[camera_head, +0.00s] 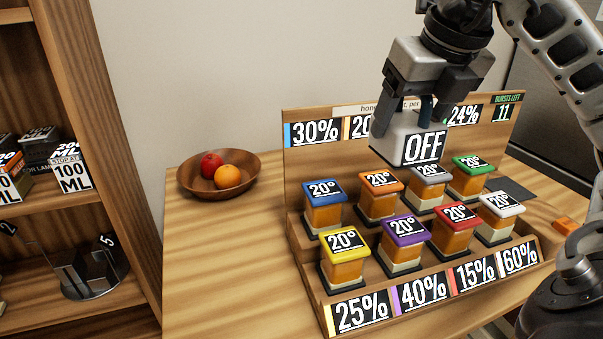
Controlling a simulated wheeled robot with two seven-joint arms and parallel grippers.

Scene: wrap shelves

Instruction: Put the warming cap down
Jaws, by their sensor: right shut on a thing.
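My right gripper (428,103) is shut on the grey warming cap (393,148), a box-like block with a black label reading "OFF". It holds the cap upright in the air over the back part of the jar rack, in front of the back board. Part of the "20" label and the label beside it are hidden behind the cap. Below it stand honey-coloured jars with coloured lids, all reading 20°, such as the orange-lidded (379,205) and grey-lidded (427,198) ones. I cannot tell the exact gap between cap and jars. My left gripper is not in view.
The wooden stepped rack (297,232) carries several jars in two rows, with percent labels. Its board shows "BURSTS LEFT 11" (507,112). A dark flat pad (516,188) lies at right. A fruit bowl (188,181) stands left; the table's left front is clear. A shelf (98,205) stands far left.

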